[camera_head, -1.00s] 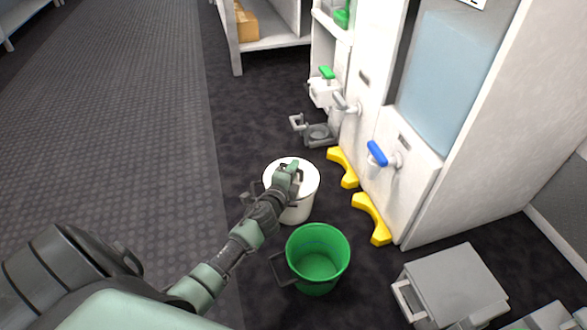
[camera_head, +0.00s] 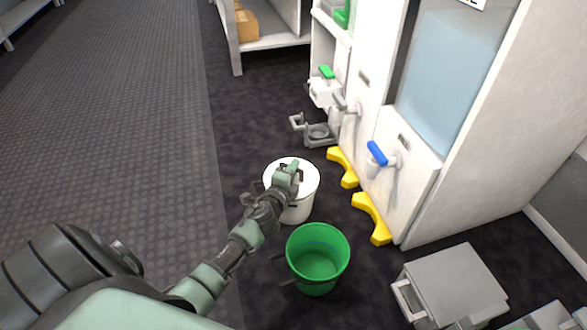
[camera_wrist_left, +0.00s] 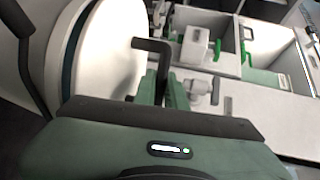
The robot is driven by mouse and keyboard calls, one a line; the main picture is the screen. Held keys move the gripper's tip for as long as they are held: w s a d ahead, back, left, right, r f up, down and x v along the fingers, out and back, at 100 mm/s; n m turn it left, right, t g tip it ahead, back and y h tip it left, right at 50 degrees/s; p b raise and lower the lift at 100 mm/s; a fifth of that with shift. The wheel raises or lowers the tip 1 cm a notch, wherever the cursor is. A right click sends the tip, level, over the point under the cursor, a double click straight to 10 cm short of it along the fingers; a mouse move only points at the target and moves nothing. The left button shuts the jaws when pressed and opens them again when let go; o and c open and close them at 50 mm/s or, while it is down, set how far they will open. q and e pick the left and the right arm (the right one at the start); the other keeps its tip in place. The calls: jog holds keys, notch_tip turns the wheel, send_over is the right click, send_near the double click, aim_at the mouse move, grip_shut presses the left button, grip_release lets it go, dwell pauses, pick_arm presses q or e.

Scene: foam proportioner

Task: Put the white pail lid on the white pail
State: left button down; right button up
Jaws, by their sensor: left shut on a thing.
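The white pail (camera_head: 298,212) stands on the dark floor near the middle of the head view. The white lid (camera_head: 308,176) lies flat over its mouth; I cannot tell if it is fully seated. My left gripper (camera_head: 288,174) is over the lid's centre, shut on its dark handle. In the left wrist view, the lid (camera_wrist_left: 112,50) fills the left side, its bent dark handle (camera_wrist_left: 153,45) running down to the left gripper's fingers (camera_wrist_left: 160,88). My arm hides part of the pail's left side. My right gripper is not in view.
A green bucket (camera_head: 318,264) stands close in front of the pail. Yellow curved pieces (camera_head: 372,218) lie along the white cabinet (camera_head: 400,190) with its blue-handled tap (camera_head: 378,153). A grey box (camera_head: 455,285) is at the lower right. The left floor is clear.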

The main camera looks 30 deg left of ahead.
pick_arm(q)
jog(key=shift+f+b, duration=0.5)
jog(key=shift+f, duration=0.05)
jog(key=c, duration=1.7)
grip_release()
jog(key=shift+c, duration=0.2)
